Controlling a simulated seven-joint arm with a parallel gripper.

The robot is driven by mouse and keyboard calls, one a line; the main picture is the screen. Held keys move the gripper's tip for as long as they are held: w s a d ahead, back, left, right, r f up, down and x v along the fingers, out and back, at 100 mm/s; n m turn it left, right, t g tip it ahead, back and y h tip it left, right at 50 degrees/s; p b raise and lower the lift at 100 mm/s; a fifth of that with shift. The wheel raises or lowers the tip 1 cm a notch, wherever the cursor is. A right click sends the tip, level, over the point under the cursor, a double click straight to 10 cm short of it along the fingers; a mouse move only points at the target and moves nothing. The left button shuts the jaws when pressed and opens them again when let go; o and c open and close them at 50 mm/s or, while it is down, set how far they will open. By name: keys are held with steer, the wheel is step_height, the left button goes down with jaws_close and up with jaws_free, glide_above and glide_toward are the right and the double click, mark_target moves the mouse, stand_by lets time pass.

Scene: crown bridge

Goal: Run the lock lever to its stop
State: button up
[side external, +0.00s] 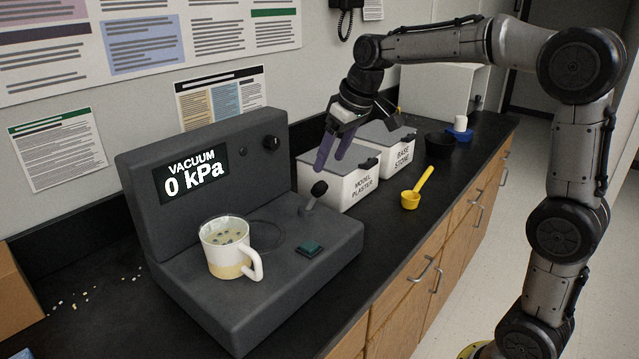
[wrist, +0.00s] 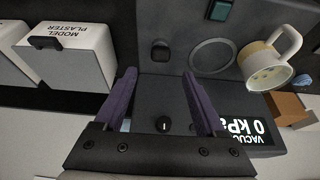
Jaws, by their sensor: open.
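The lock lever (side external: 314,195) is a short stalk with a dark knob, standing at the right side of the grey vacuum unit's base (side external: 330,240). In the wrist view the lever's dark knob (wrist: 160,52) lies just beyond the fingertips, roughly centred between them. My gripper (side external: 334,160) has purple fingers, is open and empty, and hangs above the lever, apart from it. In the wrist view its fingers (wrist: 159,74) are spread. The display (side external: 191,176) reads VACUUM 0 kPa. Whether the lever is at its stop cannot be told.
A white mug (side external: 222,250) with pale mix stands on the unit, left of a green button (side external: 310,248). A model plaster box (side external: 350,190) and base stone box (side external: 400,155) stand close behind the lever. A yellow scoop (side external: 412,198) lies farther right.

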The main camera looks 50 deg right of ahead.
mark_target(320, 182)
steer(key=x, duration=0.8)
steer(key=shift+w+f, duration=0.1)
steer(key=shift+f, duration=0.1)
jaws_close()
